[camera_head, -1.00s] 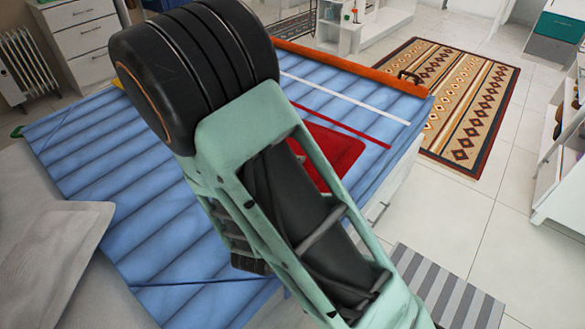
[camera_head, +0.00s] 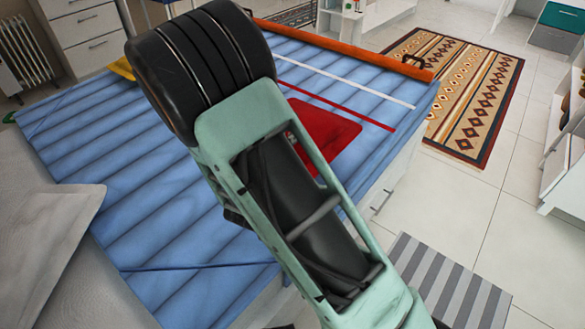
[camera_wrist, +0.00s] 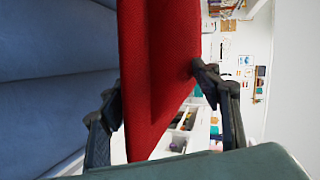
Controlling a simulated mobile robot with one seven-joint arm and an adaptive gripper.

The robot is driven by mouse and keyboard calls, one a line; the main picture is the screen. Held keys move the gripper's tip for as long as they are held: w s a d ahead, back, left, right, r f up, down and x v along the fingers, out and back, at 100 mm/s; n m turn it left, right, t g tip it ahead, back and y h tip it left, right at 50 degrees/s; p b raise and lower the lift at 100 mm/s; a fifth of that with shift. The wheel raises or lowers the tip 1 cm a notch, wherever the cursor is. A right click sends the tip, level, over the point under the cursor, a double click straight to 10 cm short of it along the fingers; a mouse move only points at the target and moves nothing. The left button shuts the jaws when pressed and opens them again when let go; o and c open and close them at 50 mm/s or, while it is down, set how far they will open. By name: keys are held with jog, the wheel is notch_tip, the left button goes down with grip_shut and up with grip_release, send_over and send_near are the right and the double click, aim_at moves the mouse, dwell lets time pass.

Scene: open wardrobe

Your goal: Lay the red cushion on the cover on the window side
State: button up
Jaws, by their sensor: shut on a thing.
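The red cushion (camera_head: 334,127) shows above the right part of the blue quilted cover (camera_head: 95,150) in the head view, partly hidden behind my arm. In the wrist view the cushion (camera_wrist: 150,50) stands between the two black fingers of my gripper (camera_wrist: 155,98), which is shut on it. The blue cover (camera_wrist: 50,95) fills the left of the wrist view, close beside the cushion. I cannot tell whether the cushion touches the cover. My gripper's fingers are hidden in the head view. I cannot make out a window in these frames.
A grey pillow (camera_head: 45,230) lies at the left. An orange roll (camera_head: 350,50) runs along the cover's far edge. White drawers (camera_head: 85,30) and a radiator (camera_head: 22,45) stand at the back left. Open floor with a patterned rug (camera_head: 455,90) and striped mat (camera_head: 445,285) lies at right.

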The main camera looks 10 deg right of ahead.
jog(key=w+f, duration=0.1)
jog(key=f, duration=0.1)
jog(key=w+f+b, duration=0.1)
jog(key=w+f, duration=0.1)
jog(key=shift+w+a, duration=0.15)
notch_tip(320, 180, down, 3)
jog(key=shift+w+f+b, duration=0.15)
jog(key=shift+f+b, duration=0.05)
jog(key=shift+b, duration=0.3)
jog(key=shift+r, duration=0.1)
jog(key=o, duration=1.1)
jog(key=p+v, duration=0.2)
jog(key=v, duration=1)
